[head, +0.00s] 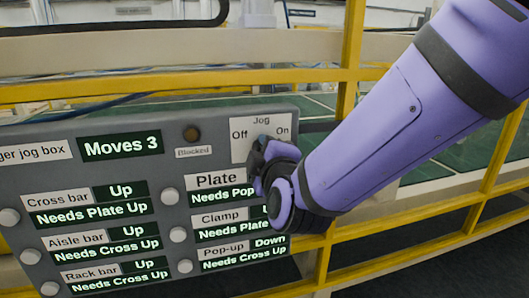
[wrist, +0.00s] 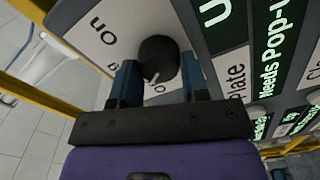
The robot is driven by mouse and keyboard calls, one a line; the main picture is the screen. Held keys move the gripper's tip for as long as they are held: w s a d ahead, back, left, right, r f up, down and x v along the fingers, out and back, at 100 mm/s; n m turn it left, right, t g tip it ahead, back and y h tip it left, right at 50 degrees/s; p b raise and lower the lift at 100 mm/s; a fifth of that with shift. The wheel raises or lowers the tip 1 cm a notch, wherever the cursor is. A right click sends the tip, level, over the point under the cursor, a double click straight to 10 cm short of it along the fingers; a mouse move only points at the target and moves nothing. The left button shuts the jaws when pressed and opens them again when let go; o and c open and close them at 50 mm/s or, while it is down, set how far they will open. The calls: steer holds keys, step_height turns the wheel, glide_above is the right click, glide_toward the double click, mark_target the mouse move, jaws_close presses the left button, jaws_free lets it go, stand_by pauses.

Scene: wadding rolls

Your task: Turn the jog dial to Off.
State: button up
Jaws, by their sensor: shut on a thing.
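The jog dial (wrist: 158,60) is a round black knob on a white plate (head: 239,148) marked Jog, with Off at left and On at right in the head view. My gripper (head: 264,150) is at this plate and hides the dial in that view. In the wrist view my gripper's two blue fingers stand on either side of the dial, shut on it. A short white pointer mark on the dial points towards the Off lettering (wrist: 157,88), which is partly hidden. The On lettering (wrist: 103,32) shows clear, away from the mark.
The grey jog box panel (head: 170,135) carries a Moves 3 display (head: 121,145), an unlit brown lamp (head: 191,133) marked Blocked, and several round white buttons beside labels such as Cross bar. Yellow rails (head: 190,81) run behind and beside the panel.

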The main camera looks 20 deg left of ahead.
stand_by(0.5)
steer(key=o, duration=0.9)
steer(key=v, duration=1.1)
steer(key=shift+a, duration=0.1)
